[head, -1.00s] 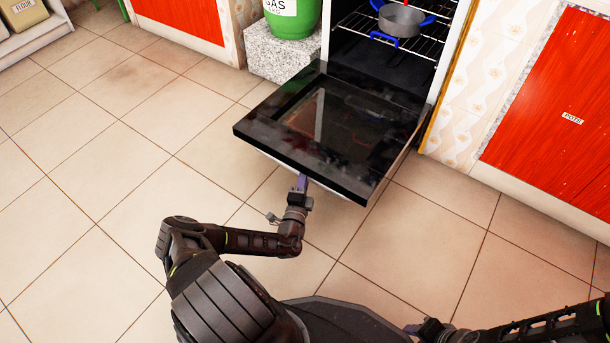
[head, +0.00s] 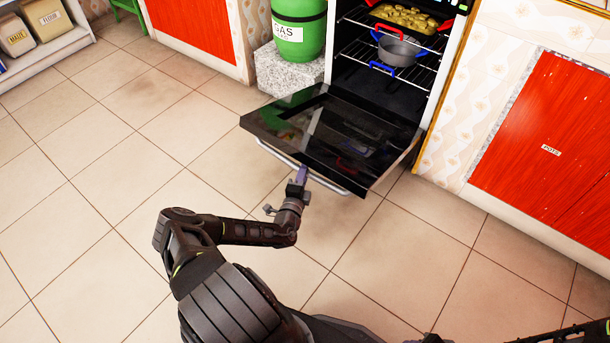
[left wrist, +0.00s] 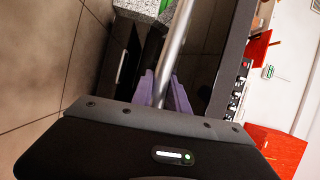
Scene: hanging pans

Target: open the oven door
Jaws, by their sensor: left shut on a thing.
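The oven (head: 389,98) stands open at the top of the head view. Its black glass door (head: 335,137) is swung down, close to level, above the tiled floor. A metal bar handle (head: 333,186) runs along the door's front edge. My left gripper (head: 302,174), with purple fingers, is shut on this handle near its middle. In the left wrist view the handle bar (left wrist: 176,45) passes between the purple fingers (left wrist: 164,92). My right arm shows only partly at the lower right of the head view, and its gripper is not clearly visible.
Inside the oven are a grey pot (head: 398,50) with blue and red handles and a tray of golden food (head: 405,18). A green gas bottle (head: 299,30) stands on a stone block (head: 287,73) beside the oven. Red cabinets (head: 548,150) flank it. The floor at left is clear.

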